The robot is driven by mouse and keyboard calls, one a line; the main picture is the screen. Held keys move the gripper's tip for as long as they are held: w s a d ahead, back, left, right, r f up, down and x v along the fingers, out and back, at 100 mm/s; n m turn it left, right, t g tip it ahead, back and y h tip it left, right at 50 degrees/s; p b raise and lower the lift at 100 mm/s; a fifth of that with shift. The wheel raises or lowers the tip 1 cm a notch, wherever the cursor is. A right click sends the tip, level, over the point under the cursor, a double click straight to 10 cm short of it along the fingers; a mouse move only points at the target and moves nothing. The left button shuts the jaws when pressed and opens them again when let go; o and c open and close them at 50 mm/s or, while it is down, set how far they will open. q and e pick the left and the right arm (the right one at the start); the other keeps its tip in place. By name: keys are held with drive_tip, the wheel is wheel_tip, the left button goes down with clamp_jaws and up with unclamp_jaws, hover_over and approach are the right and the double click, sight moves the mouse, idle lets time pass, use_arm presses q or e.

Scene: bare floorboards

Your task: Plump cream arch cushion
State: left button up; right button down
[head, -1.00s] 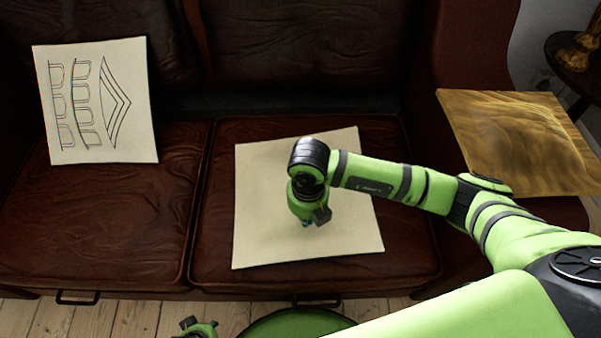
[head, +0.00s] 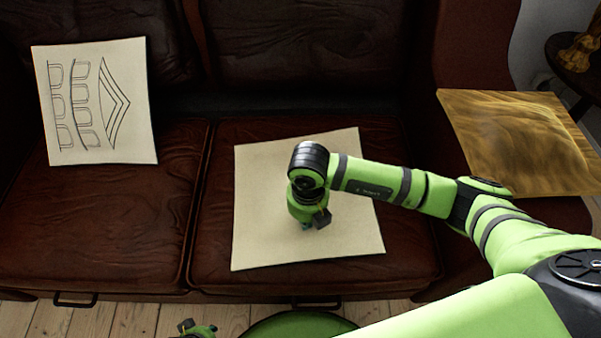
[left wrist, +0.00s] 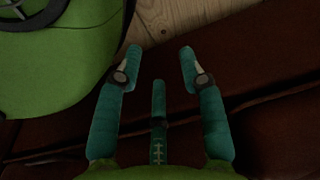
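A cream cushion with dark line-drawn arches and a chevron shape (head: 135,120) leans against the sofa back on the left seat. A second, plain cream cushion (head: 262,240) lies flat on the right seat, with no print on its visible side. My right gripper (head: 307,224) points down over the middle of the plain cushion, at or very near its surface. Its fingers are mostly hidden under the wrist, so contact and opening are unclear. My left gripper (left wrist: 160,62) is open and empty in the left wrist view, fingers spread. In the head view, part of it shows at the bottom edge (head: 197,329).
The brown leather sofa (head: 100,225) fills the view. A golden, wavy-patterned cushion (head: 520,140) lies on its right armrest. A dark round side table (head: 568,66) with a golden object stands beyond. Floorboards (head: 130,318) run along the sofa's front.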

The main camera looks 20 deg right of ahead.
drive_tip(key=shift+s+r+p, duration=0.1)
drive_tip(key=shift+r+p, duration=0.25)
drive_tip(key=shift+p, duration=0.1)
wheel_tip(320, 180, up, 2)
drive_tip(key=shift+r+p, duration=0.1)
drive_tip(key=shift+p, duration=0.75)
use_arm(q)
drive_tip(key=a+t+p, duration=0.1)
drive_tip(key=p, duration=0.2)
drive_tip(key=s+a+f+t+p, duration=0.1)
drive_tip(key=p, duration=0.2)
drive_tip(key=shift+s+f+m, duration=0.1)
drive_tip(key=shift+f+m, duration=0.1)
drive_tip(key=shift+m, duration=0.1)
use_arm(e)
wheel_tip(320, 180, up, 7)
